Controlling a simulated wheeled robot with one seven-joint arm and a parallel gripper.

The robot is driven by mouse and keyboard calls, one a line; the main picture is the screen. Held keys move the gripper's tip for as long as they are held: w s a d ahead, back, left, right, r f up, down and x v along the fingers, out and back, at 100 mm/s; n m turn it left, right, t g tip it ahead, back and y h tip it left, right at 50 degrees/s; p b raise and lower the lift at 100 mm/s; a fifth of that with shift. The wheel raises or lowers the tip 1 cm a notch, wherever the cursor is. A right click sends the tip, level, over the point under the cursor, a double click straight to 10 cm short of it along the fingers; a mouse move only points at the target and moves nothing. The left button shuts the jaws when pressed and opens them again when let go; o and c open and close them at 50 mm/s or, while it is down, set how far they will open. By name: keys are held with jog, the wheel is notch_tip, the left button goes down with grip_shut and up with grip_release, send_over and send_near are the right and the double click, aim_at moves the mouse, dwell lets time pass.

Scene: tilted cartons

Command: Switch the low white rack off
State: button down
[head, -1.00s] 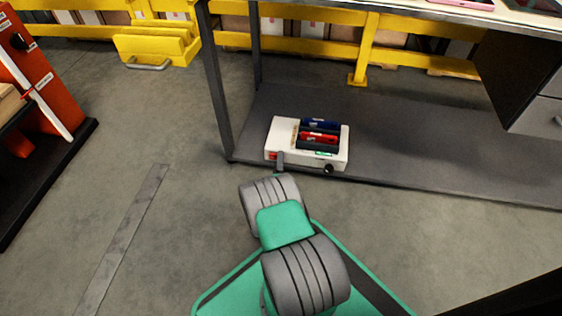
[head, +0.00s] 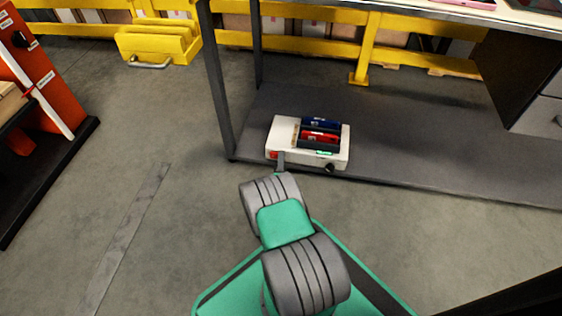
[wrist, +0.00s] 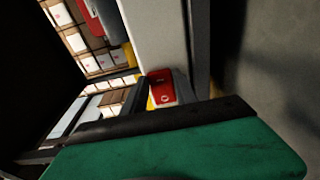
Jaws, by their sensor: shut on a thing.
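The low white rack (head: 283,131) sits on the dark shelf under the table in the head view, with one blue and one red item in dark slots on top. A red switch (head: 273,154) is at the left end of its front face, and a black knob (head: 329,168) is toward the right end. My gripper (head: 281,160) is at the front face, right by the switch, and reads as shut on it. In the wrist view the red switch (wrist: 161,88) shows close up beside the rack's pale side (wrist: 157,32); the exact contact is partly hidden.
A table leg (head: 219,90) stands left of the rack, and the tabletop is above it. The shelf (head: 420,150) is clear to the right. A yellow rail runs behind. An orange cabinet (head: 45,75) stands at far left. The floor between is open.

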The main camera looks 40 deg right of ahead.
jog(key=shift+w+a+m+g+h, duration=0.15)
jog(key=shift+a+m+g+h, duration=0.1)
jog(key=shift+m+g+h, duration=0.7)
jog(key=shift+w+a+m+g+h, duration=0.1)
jog(key=shift+a+m+g+h, duration=0.15)
jog(key=shift+m+g+h, duration=0.7)
jog(key=shift+y, duration=0.3)
jog(key=c, duration=1)
grip_release()
jog(key=shift+o, duration=0.2)
jog(key=p+v, duration=0.2)
jog(key=v, duration=0.6)
jog(key=shift+p, duration=0.35)
jog(key=shift+w+r, duration=0.1)
